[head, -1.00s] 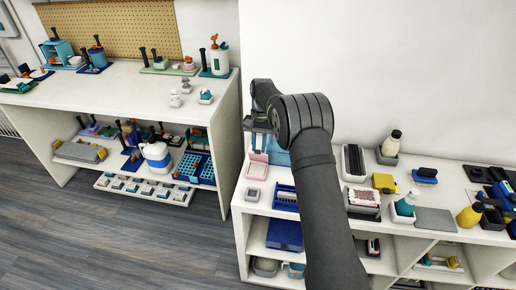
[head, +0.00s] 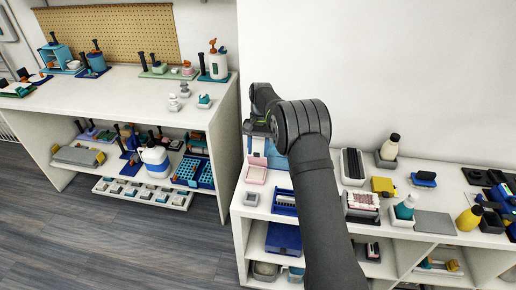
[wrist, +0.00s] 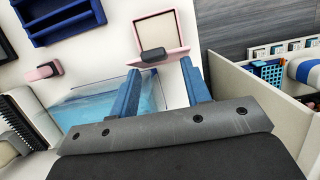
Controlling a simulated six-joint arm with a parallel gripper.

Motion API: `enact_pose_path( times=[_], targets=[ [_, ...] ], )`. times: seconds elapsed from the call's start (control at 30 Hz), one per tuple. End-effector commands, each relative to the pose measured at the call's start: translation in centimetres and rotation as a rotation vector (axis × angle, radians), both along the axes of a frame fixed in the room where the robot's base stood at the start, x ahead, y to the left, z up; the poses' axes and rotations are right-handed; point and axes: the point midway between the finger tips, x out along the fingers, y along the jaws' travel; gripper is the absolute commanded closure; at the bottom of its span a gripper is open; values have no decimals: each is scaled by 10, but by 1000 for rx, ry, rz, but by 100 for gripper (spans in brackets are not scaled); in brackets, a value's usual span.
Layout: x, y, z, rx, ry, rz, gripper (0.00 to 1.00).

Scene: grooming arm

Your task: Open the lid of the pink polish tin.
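The pink polish tin (head: 255,176) stands on the right-hand white shelf unit, near its left end. In the wrist view the tin (wrist: 157,27) shows a pink rim around a pale inside. Its pink lid (wrist: 173,55) appears raised, standing roughly upright and seen nearly edge-on, with a dark knob (wrist: 153,54) on the side towards me. My gripper (wrist: 160,67) is open, with its two blue fingers apart just behind the lid. I see nothing between the fingertips; whether one touches the lid is unclear. In the head view my gripper (head: 257,150) is partly hidden by my own wrist.
A translucent light-blue box (wrist: 108,101) lies under my left finger. A blue tray (wrist: 60,22) and a pink block with a dark knob (wrist: 43,71) are nearby. The shelf edge (wrist: 252,90) drops off on the right. A small grey tin (head: 251,198) stands in front.

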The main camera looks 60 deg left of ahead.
Motion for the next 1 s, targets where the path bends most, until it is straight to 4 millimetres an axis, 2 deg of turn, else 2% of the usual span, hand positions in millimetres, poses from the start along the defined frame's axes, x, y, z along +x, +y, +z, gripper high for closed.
enact_pose_path(
  times=[0.17,0.27,0.6,0.8,1.0],
  targets=[
    [1,2,7,1,0,0,56],
    [4,5,21,4,-1,0,56],
    [18,18,89,2,-1,1,56],
    [22,22,109,2,-1,0,56],
    [23,23,115,0,0,0,56]
  ],
)
